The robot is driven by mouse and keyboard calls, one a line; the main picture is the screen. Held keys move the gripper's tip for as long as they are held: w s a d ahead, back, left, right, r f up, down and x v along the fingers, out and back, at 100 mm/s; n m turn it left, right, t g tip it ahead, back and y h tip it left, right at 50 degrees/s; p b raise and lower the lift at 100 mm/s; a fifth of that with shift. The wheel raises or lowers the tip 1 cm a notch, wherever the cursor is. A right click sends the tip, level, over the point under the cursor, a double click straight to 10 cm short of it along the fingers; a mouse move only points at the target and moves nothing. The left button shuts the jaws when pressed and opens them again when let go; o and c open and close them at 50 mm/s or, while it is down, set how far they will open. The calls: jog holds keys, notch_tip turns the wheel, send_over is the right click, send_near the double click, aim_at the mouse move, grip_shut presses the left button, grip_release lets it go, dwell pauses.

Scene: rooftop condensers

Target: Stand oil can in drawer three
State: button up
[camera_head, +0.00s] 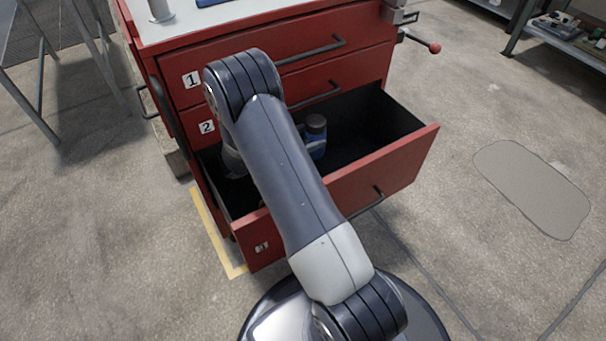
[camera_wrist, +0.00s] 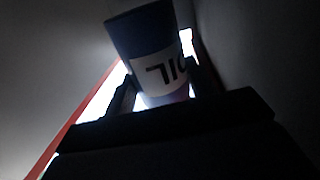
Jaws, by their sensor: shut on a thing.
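The red cabinet's drawer three (camera_head: 385,170) is pulled open below drawers labelled 1 and 2. The oil can (camera_head: 316,128), blue with a dark top, shows partly past my arm, inside the open drawer's space. In the wrist view, the oil can (camera_wrist: 142,35) has a white label with dark letters. My gripper (camera_wrist: 160,92) is shut on it, with a dark finger on each side. Pale drawer walls and a red edge surround it there. My arm hides most of the gripper in the head view. Whether the can touches the drawer floor cannot be told.
The dark drawer floor (camera_head: 385,120) is bare to the right of the can. A vise with a red-knobbed handle (camera_head: 434,47) sits at the cabinet's top right corner. A metal table (camera_head: 30,40) stands at left, a loaded shelf (camera_head: 570,30) at far right. The concrete floor at right is open.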

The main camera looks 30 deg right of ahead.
jog(key=shift+w+a+f, duration=0.15)
jog(key=shift+a+f, duration=0.3)
jog(key=d+f+b, duration=0.3)
jog(key=d, duration=0.3)
jog(key=d+f+b, duration=0.3)
jog(key=d+f, duration=0.1)
jog(key=d, duration=0.3)
jog(key=shift+s+d+f, duration=0.25)
jog(key=shift+d+f, duration=0.05)
jog(key=shift+f, duration=0.1)
